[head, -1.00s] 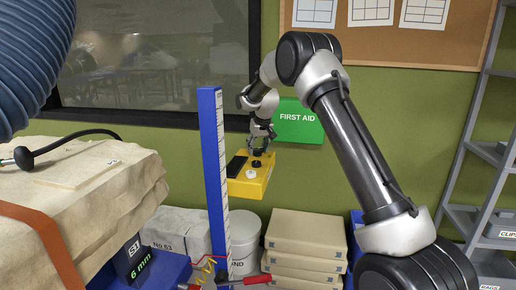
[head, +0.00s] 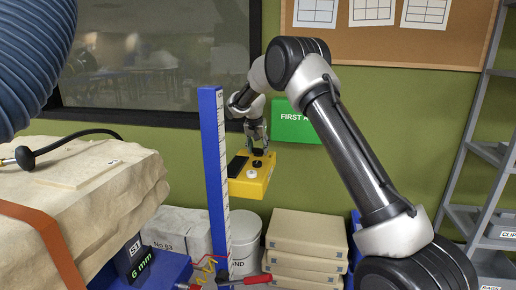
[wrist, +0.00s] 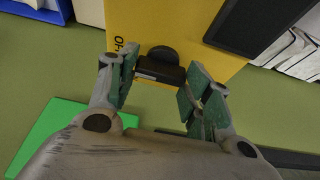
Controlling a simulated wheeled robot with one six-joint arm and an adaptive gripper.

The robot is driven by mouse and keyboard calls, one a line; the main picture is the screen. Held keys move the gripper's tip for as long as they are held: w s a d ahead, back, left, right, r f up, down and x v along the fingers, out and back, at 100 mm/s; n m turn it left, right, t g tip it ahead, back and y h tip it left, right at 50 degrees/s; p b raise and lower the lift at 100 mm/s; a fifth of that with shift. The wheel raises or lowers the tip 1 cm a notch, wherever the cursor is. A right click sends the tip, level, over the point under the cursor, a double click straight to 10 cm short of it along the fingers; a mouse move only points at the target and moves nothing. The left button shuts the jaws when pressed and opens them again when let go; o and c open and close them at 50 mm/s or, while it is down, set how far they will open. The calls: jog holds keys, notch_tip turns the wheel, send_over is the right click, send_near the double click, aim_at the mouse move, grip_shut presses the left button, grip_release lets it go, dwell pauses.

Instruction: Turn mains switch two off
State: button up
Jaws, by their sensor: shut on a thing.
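A yellow box (head: 249,187) shows in the head view in front of the green wall, right of the blue ruled post. Its top carries a black panel (head: 237,166), a white round part (head: 252,171) and a black knob (head: 258,152). My gripper (head: 257,146) comes down on the box from above. In the wrist view the yellow face (wrist: 150,22) lies ahead, with the black knob (wrist: 160,68) between the fingertips of my gripper (wrist: 159,76), which is shut on it. I cannot read a switch number; the lettering beside the knob is partly hidden.
The blue ruled post (head: 214,180) stands close left of the box. A green first aid sign (head: 296,124) is on the wall behind my wrist. Stacked beige slabs (head: 305,235) and a white bucket (head: 245,240) stand below. A large pale block (head: 90,190) fills the left.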

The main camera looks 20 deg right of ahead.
dwell(0.3)
jog(key=o, duration=1)
jog(key=v, duration=1.2)
